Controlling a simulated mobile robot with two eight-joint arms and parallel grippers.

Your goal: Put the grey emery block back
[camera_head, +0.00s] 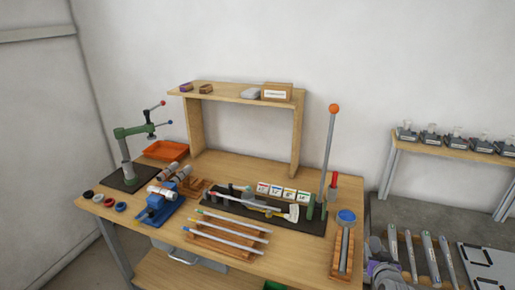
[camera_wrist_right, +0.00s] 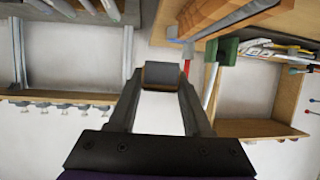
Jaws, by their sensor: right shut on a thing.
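My right gripper (camera_wrist_right: 161,84) is shut on a dark grey block, the grey emery block (camera_wrist_right: 164,74), which sits crosswise between the fingertips in the wrist view. In the head view my right gripper (camera_head: 377,246) is at the lower right, just off the bench's right edge; the block is too small to make out there. A purple block (camera_head: 186,87) and a brown block (camera_head: 206,89) lie on the left part of the raised wooden shelf (camera_head: 228,96). My left gripper is not in view.
A pale grey item (camera_head: 249,93) and a cardboard box (camera_head: 277,92) stand on the shelf's right part. A tall lever with an orange knob (camera_head: 334,108) rises at the bench's right. A green press (camera_head: 125,150) and orange tray (camera_head: 166,150) are at left. The shelf's middle is clear.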

